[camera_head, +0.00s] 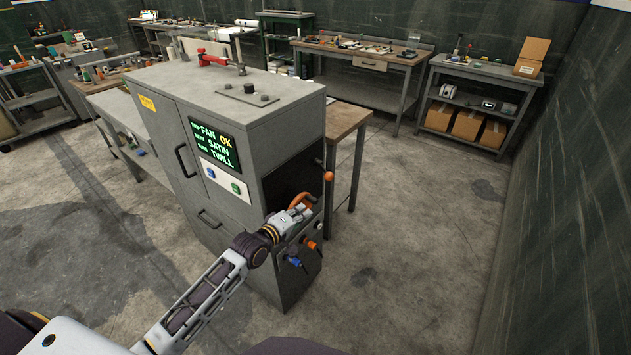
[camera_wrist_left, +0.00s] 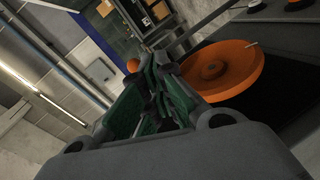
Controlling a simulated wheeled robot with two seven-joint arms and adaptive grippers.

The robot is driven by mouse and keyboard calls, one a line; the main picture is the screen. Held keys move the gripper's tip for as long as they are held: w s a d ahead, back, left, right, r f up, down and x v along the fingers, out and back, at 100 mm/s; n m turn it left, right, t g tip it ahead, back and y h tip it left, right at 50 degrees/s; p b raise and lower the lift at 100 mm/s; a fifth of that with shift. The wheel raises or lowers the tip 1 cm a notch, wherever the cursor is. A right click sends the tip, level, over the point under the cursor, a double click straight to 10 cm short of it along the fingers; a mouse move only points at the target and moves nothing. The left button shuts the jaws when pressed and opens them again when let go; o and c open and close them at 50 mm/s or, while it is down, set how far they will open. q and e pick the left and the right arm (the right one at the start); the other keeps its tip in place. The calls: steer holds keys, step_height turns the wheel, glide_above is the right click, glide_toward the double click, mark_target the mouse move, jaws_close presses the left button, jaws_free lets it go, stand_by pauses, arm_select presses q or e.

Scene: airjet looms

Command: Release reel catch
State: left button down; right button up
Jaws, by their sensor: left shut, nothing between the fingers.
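My left gripper (camera_head: 303,211) is at the open dark recess in the right side of the grey machine cabinet (camera_head: 255,135). In the left wrist view its green-padded fingers (camera_wrist_left: 158,72) are closed together with nothing between them. An orange reel (camera_wrist_left: 222,70) lies beside the fingers, on the right in that view. In the head view only an orange part of the reel (camera_head: 301,199) shows behind the gripper. An orange ball knob (camera_head: 328,176) stands at the recess edge; it also shows just beyond the fingertips in the wrist view (camera_wrist_left: 133,65). I cannot make out a separate catch.
A lit display (camera_head: 213,145) and a panel with buttons are on the cabinet front. Blue and orange fittings (camera_head: 309,244) sit below the gripper. A wooden-topped table (camera_head: 345,121) stands behind the cabinet. The floor to the right (camera_head: 430,230) is clear.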

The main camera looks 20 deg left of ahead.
arm_select(q)
steer(key=w+a+r+n+t, duration=0.2)
steer(key=w+a+r+n, duration=0.1)
steer(key=r, duration=0.1)
steer(key=shift+w, duration=0.3)
arm_select(e)
steer(key=shift+w+d, duration=0.45)
steer(key=shift+w, duration=0.3)
steer(key=shift+s, duration=0.1)
